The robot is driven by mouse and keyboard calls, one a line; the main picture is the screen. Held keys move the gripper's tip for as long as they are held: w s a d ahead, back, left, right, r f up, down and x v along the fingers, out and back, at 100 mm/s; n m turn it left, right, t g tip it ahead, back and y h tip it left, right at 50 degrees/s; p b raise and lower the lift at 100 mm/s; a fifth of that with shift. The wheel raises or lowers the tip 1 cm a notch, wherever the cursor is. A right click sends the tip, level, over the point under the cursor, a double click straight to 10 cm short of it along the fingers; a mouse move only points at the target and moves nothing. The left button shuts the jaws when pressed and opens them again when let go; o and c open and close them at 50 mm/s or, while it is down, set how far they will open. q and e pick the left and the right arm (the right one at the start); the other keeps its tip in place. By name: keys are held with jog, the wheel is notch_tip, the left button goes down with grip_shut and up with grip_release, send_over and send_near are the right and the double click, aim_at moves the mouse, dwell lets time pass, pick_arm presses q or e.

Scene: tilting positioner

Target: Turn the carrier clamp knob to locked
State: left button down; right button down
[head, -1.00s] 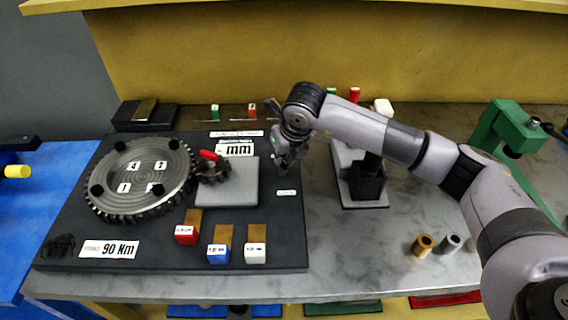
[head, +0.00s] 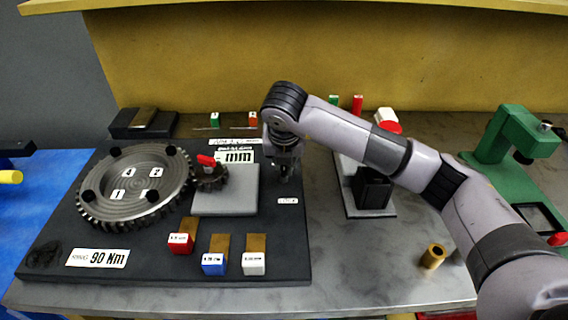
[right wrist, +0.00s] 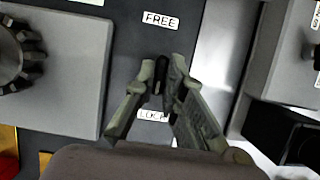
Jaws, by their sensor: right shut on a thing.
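My right gripper (head: 284,176) points down at the right part of the dark fixture plate (head: 290,240), beside the pale grey block. In the right wrist view its two fingers (right wrist: 160,92) are closed around the small dark clamp knob (right wrist: 158,84). The knob is mostly hidden by the fingers; only a narrow dark piece shows. A FREE label (right wrist: 160,19) lies above the knob in that view. A LOCK label (right wrist: 153,115) lies below it, partly covered by the fingers. I cannot tell which label the knob points to. My left gripper is not in view.
A black holder (head: 372,190) stands to the right. Red, blue and white tagged blocks line the plate's front.

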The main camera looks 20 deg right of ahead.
jog(key=c, duration=1.7)
grip_release()
jog(key=shift+o, duration=0.2)
jog(key=v, duration=1.2)
jog(key=shift+a, duration=0.1)
